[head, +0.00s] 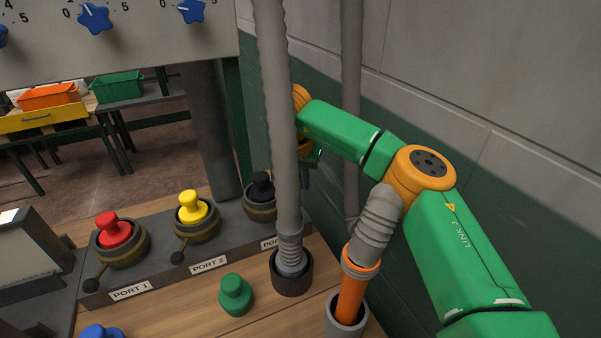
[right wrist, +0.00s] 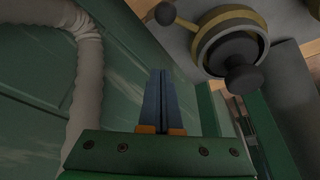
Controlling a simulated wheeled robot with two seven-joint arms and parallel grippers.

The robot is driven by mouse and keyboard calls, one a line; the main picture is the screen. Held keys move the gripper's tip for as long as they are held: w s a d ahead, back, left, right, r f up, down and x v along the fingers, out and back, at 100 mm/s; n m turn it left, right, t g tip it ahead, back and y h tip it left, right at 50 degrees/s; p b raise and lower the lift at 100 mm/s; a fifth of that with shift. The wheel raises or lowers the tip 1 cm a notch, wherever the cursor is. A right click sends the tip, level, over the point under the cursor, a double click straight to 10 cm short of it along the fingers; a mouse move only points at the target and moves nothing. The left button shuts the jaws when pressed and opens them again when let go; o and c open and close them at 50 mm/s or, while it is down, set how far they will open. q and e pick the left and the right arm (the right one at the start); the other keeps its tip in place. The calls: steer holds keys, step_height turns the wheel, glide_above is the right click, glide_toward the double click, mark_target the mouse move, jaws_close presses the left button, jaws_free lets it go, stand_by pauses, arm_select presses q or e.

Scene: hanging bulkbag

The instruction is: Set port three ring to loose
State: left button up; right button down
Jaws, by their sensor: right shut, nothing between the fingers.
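Port three is at the right end of the port block, with a black plug (head: 262,187) and an olive ring (head: 260,207). The grey hose in front hides its right side and most of its label; its lever does not show in the head view. In the right wrist view the ring (right wrist: 208,38) surrounds the dark plug (right wrist: 243,77), and its black lever knob (right wrist: 165,13) sticks out to the left. My right gripper (right wrist: 161,72) is shut and empty, with its blue fingertips apart from the ring and knob. In the head view it (head: 304,180) is partly hidden behind the hose. My left gripper is not in view.
A grey hose (head: 278,120) hangs down into a black socket (head: 292,277) in front of port three. Port two's yellow plug (head: 192,208) and port one's red plug (head: 114,229) stand left. A green plug (head: 235,294) stands on the bench. A wall (head: 490,80) closes the right side.

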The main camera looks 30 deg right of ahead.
steer(key=x, duration=0.3)
steer(key=shift+d+f, duration=0.1)
steer(key=shift+f, duration=0.25)
steer(key=shift+s+a+f+p, duration=0.2)
steer(key=shift+s+a+p, duration=0.45)
steer(key=shift+s+a, duration=0.5)
steer(key=shift+s+a+f, duration=0.1)
steer(key=shift+s+a, duration=0.1)
steer(key=shift+a, duration=0.05)
